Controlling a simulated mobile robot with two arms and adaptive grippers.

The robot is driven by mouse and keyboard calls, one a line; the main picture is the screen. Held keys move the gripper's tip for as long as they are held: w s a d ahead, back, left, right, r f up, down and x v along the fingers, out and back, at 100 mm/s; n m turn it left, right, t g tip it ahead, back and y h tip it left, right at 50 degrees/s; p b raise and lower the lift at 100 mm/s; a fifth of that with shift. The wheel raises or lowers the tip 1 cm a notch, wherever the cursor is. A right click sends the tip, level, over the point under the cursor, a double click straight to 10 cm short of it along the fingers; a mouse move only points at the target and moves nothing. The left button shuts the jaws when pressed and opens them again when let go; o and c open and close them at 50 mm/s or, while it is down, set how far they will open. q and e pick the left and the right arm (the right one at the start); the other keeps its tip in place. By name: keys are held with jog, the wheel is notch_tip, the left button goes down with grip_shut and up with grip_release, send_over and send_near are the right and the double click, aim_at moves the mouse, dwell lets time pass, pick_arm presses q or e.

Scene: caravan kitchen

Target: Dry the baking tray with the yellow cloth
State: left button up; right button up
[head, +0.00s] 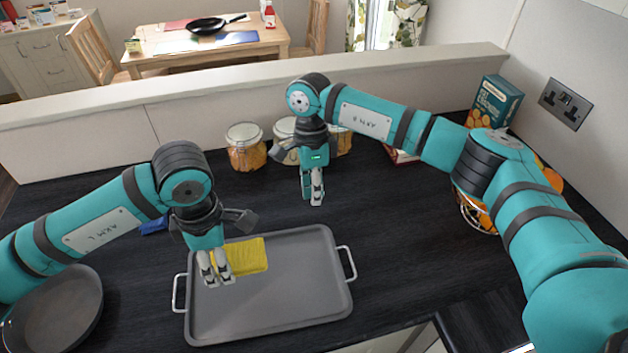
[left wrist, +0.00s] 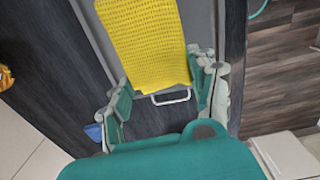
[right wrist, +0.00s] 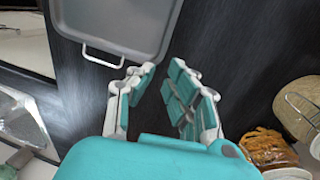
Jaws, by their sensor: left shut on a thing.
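The grey baking tray (head: 300,295) lies flat on the dark worktop, with a wire handle at each end. It also shows in the left wrist view (left wrist: 207,22) and the right wrist view (right wrist: 115,25). My left gripper (head: 215,276) is over the tray's left part, shut on the yellow cloth (head: 250,256). The cloth (left wrist: 145,40) spreads out from between its fingers in the left wrist view; whether all of it touches the tray is unclear. My right gripper (head: 312,198) points down behind the tray, empty, its fingers slightly apart in the right wrist view (right wrist: 163,68).
A dark pan (head: 60,305) sits left of the tray. A blue item (head: 154,225) lies behind it. Glass jars (head: 245,147) stand by the low wall, and a fruit basket (head: 474,212) and teal box (head: 493,100) at the right. Worktop right of the tray is clear.

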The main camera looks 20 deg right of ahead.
pick_arm(q)
jog(key=shift+a, duration=0.1)
pick_arm(e)
jog(key=f, duration=0.3)
jog(key=s+f, duration=0.1)
jog(key=f, duration=0.5)
jog(key=shift+s+a+f, duration=0.15)
jog(key=shift+s, duration=0.2)
grip_shut()
pick_arm(q)
jog(key=n, duration=0.2)
send_over(251, 287)
notch_tip(251, 287, down, 4)
jog(key=shift+f, duration=2.3)
jog(key=shift+f, duration=0.7)
